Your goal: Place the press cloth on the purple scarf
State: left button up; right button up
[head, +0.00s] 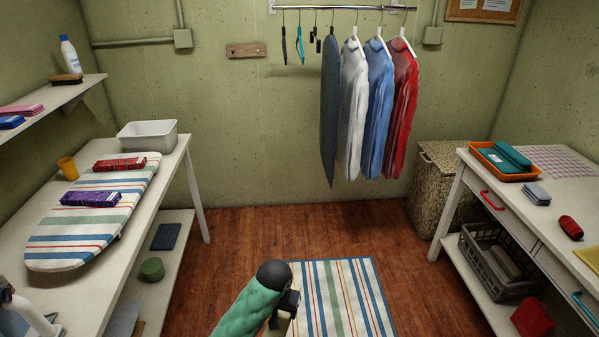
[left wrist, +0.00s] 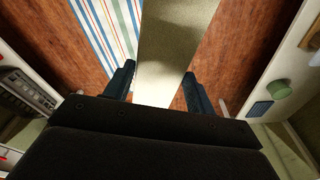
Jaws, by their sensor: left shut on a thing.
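The purple scarf (head: 91,199) is a folded purple bundle with a pale label band, lying on the striped ironing board (head: 75,242) on the left table. My left gripper (head: 287,304) is low in the middle of the head view, over the floor and well right of the scarf. It is shut on a pale beige cloth, which I take for the press cloth (head: 281,324). In the left wrist view the cloth (left wrist: 165,50) extends between the two dark fingers (left wrist: 160,88). The arm partly hides it in the head view. My right gripper is not in view.
A folded red scarf (head: 120,164) lies behind the purple one. A yellow cup (head: 67,168) and a white bin (head: 147,135) stand on the left table (head: 167,176). A striped rug (head: 345,295) lies on the floor. The floor between the tables is otherwise clear.

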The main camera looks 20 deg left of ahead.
aim_at(90, 196)
jog(key=i+u, duration=0.3)
jog(key=u, duration=0.15)
jog(key=i+l+u, duration=0.25)
jog(key=u, duration=0.15)
jog(key=i+l+u, duration=0.25)
jog(key=u, duration=0.2)
jog(key=i+l+u, duration=0.25)
jog(key=l+u, duration=0.2)
jog(key=j, duration=0.05)
